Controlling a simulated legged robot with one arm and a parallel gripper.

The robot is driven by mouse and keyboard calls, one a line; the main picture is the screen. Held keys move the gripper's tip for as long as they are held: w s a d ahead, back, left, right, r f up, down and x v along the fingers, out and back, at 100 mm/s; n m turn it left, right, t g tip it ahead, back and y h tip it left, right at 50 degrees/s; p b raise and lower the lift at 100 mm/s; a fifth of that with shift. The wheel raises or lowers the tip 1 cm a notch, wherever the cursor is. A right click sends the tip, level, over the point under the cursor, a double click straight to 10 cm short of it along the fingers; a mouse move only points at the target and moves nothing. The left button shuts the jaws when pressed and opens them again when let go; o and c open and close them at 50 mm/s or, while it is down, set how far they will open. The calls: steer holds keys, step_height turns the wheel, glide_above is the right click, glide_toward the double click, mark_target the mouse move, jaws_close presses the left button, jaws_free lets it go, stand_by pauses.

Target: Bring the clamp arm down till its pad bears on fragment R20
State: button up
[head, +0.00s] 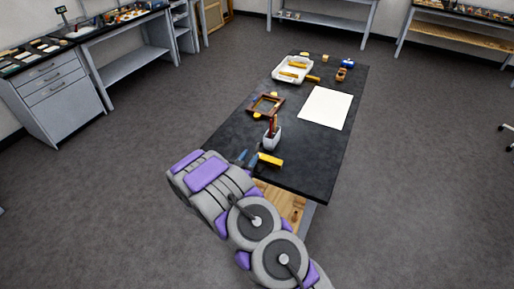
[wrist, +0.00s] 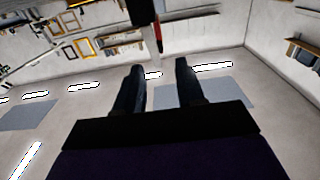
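My gripper (head: 247,157) is over the near left edge of the dark table. In the wrist view its two dark fingers (wrist: 159,68) stand apart, with nothing between them. I cannot make out the clamp arm, its pad or a fragment marked R20. A brown wooden frame (head: 278,100) with small yellow pieces at its edges lies on the table beyond my gripper. A small blue object (head: 348,63) and a brown one (head: 341,75) sit at the far right; they are too small to identify.
A pale cup with tools (head: 271,138) and a yellow block (head: 270,160) are close to my gripper on the table (head: 300,170). A white sheet (head: 326,108) and a white tray (head: 281,75) lie farther back. The table's near right part is bare.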

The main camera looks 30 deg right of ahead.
mark_target(257, 150)
steer(key=x, duration=0.7)
steer(key=shift+s+d+f+b, duration=0.1)
steer(key=shift+s+d+b, duration=0.05)
steer(key=shift+d+b, duration=0.3)
steer(key=shift+a, duration=0.35)
steer(key=shift+d, duration=0.35)
steer(key=c, duration=0.5)
jaws_close()
